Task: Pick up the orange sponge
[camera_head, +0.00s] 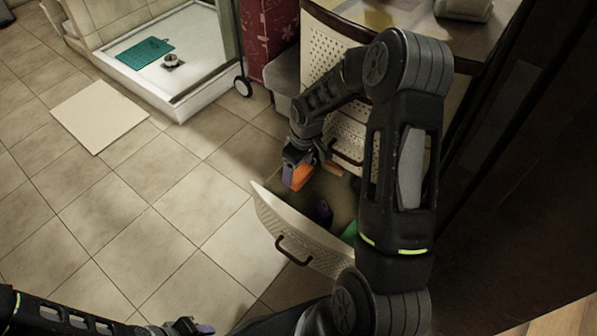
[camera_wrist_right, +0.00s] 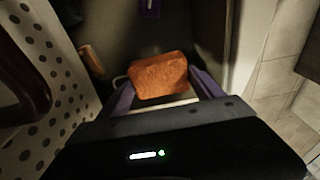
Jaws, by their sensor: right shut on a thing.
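The orange sponge (camera_head: 301,177) is between the fingers of my right gripper (camera_head: 297,170), above an open drawer. In the right wrist view the sponge (camera_wrist_right: 160,76) sits between the two purple-grey fingers, and my right gripper (camera_wrist_right: 163,90) is shut on it. My left gripper (camera_head: 190,327) is at the bottom edge of the head view, far from the sponge; its opening is not clear.
The pulled-out drawer (camera_head: 308,240) has a dark handle and holds a purple item (camera_head: 323,212) and a green item (camera_head: 349,231). The dotted cabinet (camera_head: 325,50) stands behind it.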

